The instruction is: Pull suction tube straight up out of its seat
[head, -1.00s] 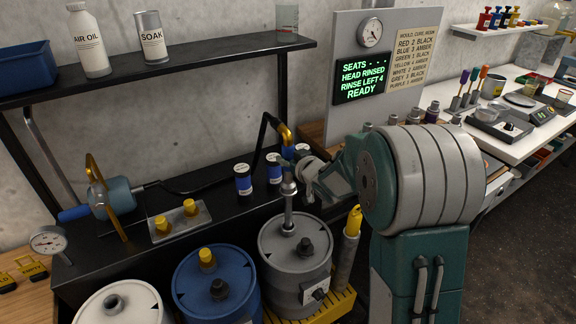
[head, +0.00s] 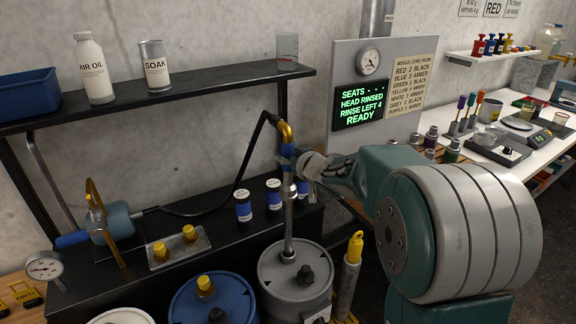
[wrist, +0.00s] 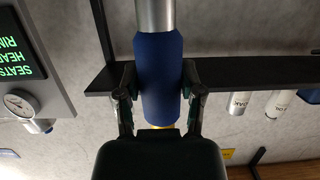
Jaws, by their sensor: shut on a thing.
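The suction tube (head: 289,215) is a grey metal pipe with a blue sleeve (head: 287,150) and a brass bend (head: 285,131) on top. It stands about upright over the grey drum (head: 268,270); its lower end meets the drum's lid, and I cannot tell how much is inside. My gripper (head: 299,158) is shut on the blue sleeve from the right. In the wrist view the two fingers of my gripper (wrist: 160,85) press on both sides of the blue sleeve (wrist: 158,65), with the metal pipe (wrist: 155,14) beyond it.
A black hose (head: 222,211) runs from the brass bend to the blue pump (head: 119,222). A blue drum (head: 196,305) is left of the grey one, and a yellow-topped cylinder (head: 347,278) is right. A shelf (head: 190,75) hangs behind.

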